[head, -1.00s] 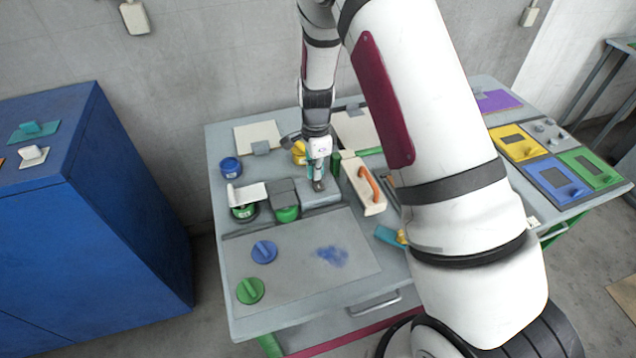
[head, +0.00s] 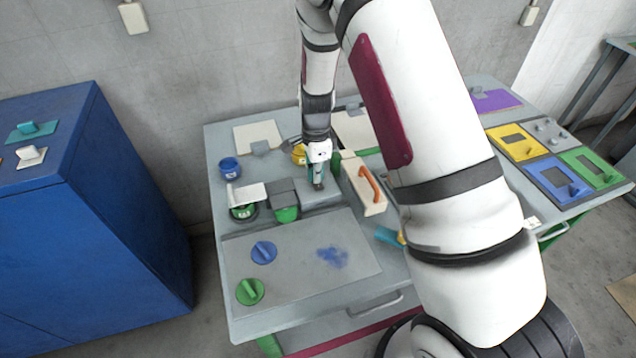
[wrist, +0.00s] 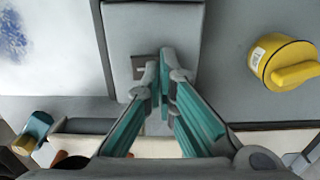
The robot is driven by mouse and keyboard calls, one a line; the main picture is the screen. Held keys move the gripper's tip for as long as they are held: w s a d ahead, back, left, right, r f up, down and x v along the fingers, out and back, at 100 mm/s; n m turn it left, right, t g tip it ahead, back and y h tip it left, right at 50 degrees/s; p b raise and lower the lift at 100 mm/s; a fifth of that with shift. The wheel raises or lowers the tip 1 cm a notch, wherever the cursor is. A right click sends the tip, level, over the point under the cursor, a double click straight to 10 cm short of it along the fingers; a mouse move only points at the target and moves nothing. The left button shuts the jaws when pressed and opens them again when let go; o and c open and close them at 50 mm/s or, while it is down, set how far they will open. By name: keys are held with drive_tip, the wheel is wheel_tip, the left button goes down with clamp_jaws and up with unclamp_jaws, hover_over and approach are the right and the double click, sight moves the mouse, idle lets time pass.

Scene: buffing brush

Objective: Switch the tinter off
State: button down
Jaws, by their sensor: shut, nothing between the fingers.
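The tinter appears to be the grey machine (head: 284,190) on the table, with a green can (head: 287,214) at its front and a low grey housing (head: 325,199) to its right. In the wrist view, the grey housing (wrist: 150,22) has a small dark slot or switch (wrist: 138,66) on its top. My gripper (head: 318,187) points down at this housing. In the wrist view, the fingertips (wrist: 159,64) are together with nothing between them, right beside the dark slot and partly covering it. I cannot tell whether they touch it or which way the switch is set.
A beige block with an orange handle (head: 369,183) stands close to the right of my gripper. A yellow pot (wrist: 283,62) is near. A blue pot (head: 229,168) and an open green can (head: 243,212) stand left. A panel with blue (head: 263,252) and green (head: 250,291) knobs lies in front.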

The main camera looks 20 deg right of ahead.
drive_tip(key=shift+r+p, duration=0.75)
drive_tip(key=shift+r, duration=2.75)
drive_tip(key=s+r+n+t, duration=0.1)
drive_tip(key=s+r+n, duration=0.2)
drive_tip(key=r, duration=0.4)
drive_tip(key=s+r+n+t+y, duration=0.1)
drive_tip(key=s+r+n, duration=0.1)
drive_tip(key=s+r, duration=0.35)
drive_tip(key=s+r+n+t, duration=0.1)
drive_tip(key=s+r+n, duration=0.15)
drive_tip(key=r, duration=0.65)
drive_tip(key=s+r+n+t, duration=0.1)
drive_tip(key=s+r+n, duration=0.1)
drive_tip(key=s, duration=0.4)
drive_tip(key=s+r+n, duration=0.3)
drive_tip(key=s+n, duration=0.2)
drive_tip(key=s, duration=0.1)
drive_tip(key=s+r+n+t+h, duration=0.1)
drive_tip(key=s+r+n, duration=0.2)
drive_tip(key=s, duration=0.3)
drive_tip(key=shift+s+r+t, duration=0.2)
drive_tip(key=shift+s+t, duration=0.1)
drive_tip(key=shift+w+n, duration=0.1)
drive_tip(key=shift+n, duration=0.15)
